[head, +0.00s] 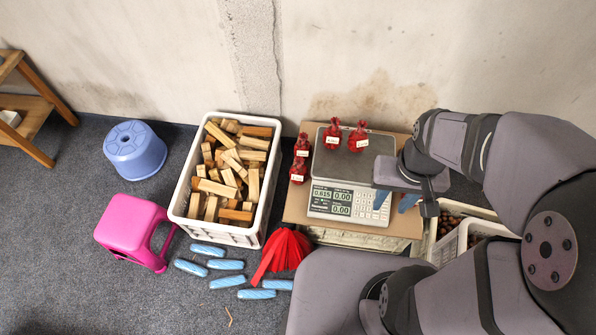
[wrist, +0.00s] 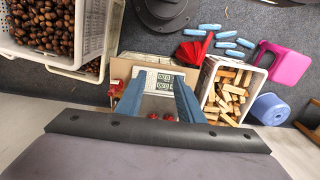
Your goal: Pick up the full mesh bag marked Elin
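Several red mesh bags with small white tags are in the head view. Two stand on the scale's plate: a left one (head: 332,131) and a right one (head: 358,136). Two more, a rear one (head: 302,144) and a front one (head: 298,170), are beside the scale's left edge. The tags are too small to read, so I cannot tell which says Elin. My gripper (head: 395,203) is over the scale's right front, apart from the bags. In the wrist view its two blue fingers (wrist: 158,80) are spread, with nothing held. Red bags (wrist: 168,118) show partly at the bottom there.
The scale (head: 342,199) stands on a cardboard-topped support (head: 296,210). A white crate of wooden blocks (head: 182,205) is to its left. Chestnut crates (wrist: 92,30) are beside the support. A pink stool (head: 128,226) stands farther left.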

